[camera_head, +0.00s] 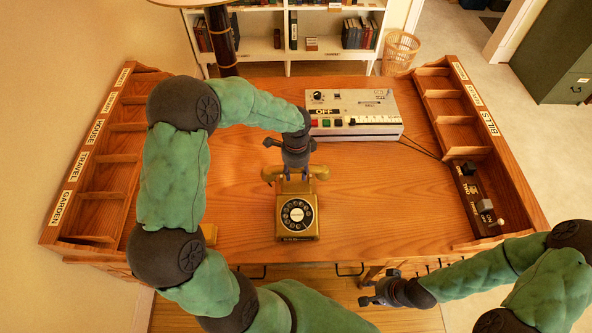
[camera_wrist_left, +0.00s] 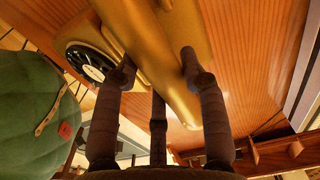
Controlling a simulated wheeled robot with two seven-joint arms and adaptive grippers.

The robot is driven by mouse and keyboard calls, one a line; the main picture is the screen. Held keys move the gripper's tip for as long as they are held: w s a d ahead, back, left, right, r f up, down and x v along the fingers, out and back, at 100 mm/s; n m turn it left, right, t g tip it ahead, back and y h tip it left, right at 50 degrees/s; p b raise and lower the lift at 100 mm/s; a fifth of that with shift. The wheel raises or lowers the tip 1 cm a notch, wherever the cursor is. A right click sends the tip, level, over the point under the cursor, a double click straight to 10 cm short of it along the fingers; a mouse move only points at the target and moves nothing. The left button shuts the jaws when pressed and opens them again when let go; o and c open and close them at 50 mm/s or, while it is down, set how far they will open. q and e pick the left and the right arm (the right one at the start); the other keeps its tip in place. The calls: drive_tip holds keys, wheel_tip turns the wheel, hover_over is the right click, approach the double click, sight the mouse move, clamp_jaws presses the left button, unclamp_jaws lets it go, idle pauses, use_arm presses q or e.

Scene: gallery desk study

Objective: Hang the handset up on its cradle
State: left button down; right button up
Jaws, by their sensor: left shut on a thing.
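The gold telephone (camera_head: 297,228) with a black rotary dial stands on the desk, its dial facing me. My left gripper (camera_head: 296,168) reaches down just behind the dial, at the phone's top. It is shut on the gold handset (camera_head: 321,172), whose ends show either side of the fingers in the head view. In the left wrist view the handset (camera_wrist_left: 160,60) runs between the fingers, with the dial (camera_wrist_left: 90,64) beyond. The cradle is mostly hidden; I cannot tell whether the handset touches it. My right gripper (camera_head: 368,293) is off the desk's front edge, away from the phone; its fingers are unclear.
A grey control box (camera_head: 352,115) with buttons stands behind the phone, to the right. Labelled wooden pigeonholes (camera_head: 103,150) line the left side, with another rack (camera_head: 447,110) and switches at right. The desk (camera_head: 390,195) is clear right of the phone.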

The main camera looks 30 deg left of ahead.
use_arm(q)
drive_tip(key=shift+f+b, duration=0.75)
drive_tip(key=shift+f, duration=0.45)
drive_tip(key=c, duration=0.6)
unclamp_jaws()
drive_tip(key=shift+r, duration=0.1)
wheel_tip(320, 180, up, 12)
drive_tip(key=shift+f, duration=0.1)
